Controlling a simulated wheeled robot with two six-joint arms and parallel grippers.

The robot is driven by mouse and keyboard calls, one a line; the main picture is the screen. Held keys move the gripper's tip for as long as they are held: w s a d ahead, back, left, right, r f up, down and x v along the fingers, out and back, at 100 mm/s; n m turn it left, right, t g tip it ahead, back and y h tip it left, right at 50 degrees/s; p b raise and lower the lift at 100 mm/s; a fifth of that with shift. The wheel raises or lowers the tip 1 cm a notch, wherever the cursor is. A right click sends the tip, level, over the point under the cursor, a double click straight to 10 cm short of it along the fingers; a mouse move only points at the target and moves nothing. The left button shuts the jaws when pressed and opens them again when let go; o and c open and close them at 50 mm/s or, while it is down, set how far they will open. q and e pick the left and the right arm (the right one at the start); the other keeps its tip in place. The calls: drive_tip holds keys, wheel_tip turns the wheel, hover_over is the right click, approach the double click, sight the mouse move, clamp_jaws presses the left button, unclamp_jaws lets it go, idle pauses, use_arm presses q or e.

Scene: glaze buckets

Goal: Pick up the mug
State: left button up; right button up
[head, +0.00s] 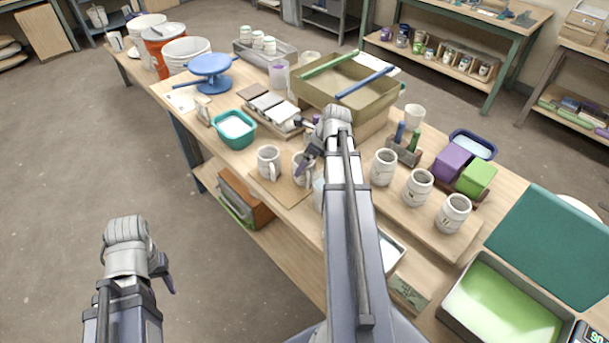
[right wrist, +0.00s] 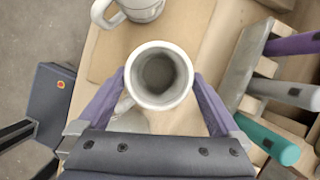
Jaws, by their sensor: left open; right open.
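A grey-white mug (head: 301,172) stands on a thin wooden board (head: 292,196) near the table's front edge, partly hidden by my right gripper (head: 309,156). In the right wrist view this mug (right wrist: 160,76) is upright between the two purple fingers of my right gripper (right wrist: 158,79), which are open on either side. Its handle points to the lower left there. I cannot tell whether the fingers touch it. A second similar mug (head: 268,161) stands beside it; it also shows in the right wrist view (right wrist: 142,9). My left gripper (head: 167,275) is open and empty, off the table.
A teal tub (head: 234,129) stands left of the mugs. Several marked pale pots, one of them this pot (head: 384,167), stand on the right. A tool block (head: 403,149) is behind them, near a large olive bin (head: 350,90). Floor (head: 70,190) is clear on the left.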

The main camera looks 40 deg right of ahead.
drive_tip(key=b+x, duration=0.4)
drive_tip(key=shift+a+f, duration=0.1)
drive_tip(key=shift+f, duration=0.3)
drive_tip(key=shift+r, duration=0.1)
drive_tip(key=shift+c, duration=0.2)
drive_tip(key=c, duration=1.4)
drive_tip(key=shift+r, duration=0.1)
wheel_tip(320, 180, up, 10)
drive_tip(key=p, duration=1)
